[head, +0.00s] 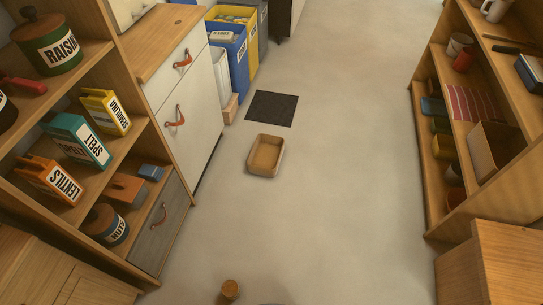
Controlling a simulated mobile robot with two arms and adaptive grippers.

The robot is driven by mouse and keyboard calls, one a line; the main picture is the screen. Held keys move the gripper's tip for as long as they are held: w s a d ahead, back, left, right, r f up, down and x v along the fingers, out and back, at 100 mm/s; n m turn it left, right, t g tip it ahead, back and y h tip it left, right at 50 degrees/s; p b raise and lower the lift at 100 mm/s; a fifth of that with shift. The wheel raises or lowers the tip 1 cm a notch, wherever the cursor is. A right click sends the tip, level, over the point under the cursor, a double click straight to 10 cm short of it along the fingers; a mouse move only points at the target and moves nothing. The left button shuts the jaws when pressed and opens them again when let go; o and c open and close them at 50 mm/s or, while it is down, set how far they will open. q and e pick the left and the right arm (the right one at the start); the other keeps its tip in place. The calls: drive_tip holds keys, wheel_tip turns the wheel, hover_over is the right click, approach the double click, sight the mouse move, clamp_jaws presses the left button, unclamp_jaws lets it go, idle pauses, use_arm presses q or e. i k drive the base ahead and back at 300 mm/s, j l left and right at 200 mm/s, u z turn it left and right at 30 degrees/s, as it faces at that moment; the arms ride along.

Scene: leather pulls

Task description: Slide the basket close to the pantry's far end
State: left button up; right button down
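A small tan basket (266,139) with rounded corners and low walls sits upright on the pale floor, in the middle of the head view. It looks empty. It stands near the front of the white cabinet (198,120) on the left, with a strip of floor between them. A dark mat (271,108) lies flat just beyond it, apart from it. Neither of my grippers shows in the head view.
Blue (230,52) and yellow (249,45) bins stand beyond the cabinet. Left shelves hold packets and jars, including a lentils packet (51,178). An open shelf unit (433,205) lines the right. A small wooden cylinder (230,290) is at the bottom. The floor right of the basket is clear.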

sight(266, 156)
drive_tip(key=u, duration=0.9)
drive_tip(key=i+l+u, duration=0.2)
drive_tip(key=l+u, duration=0.25)
drive_tip(key=l, duration=0.25)
drive_tip(key=l+u, duration=0.45)
drive_tip(key=l, duration=0.25)
drive_tip(key=l+u, duration=0.5)
drive_tip(key=l, duration=0.25)
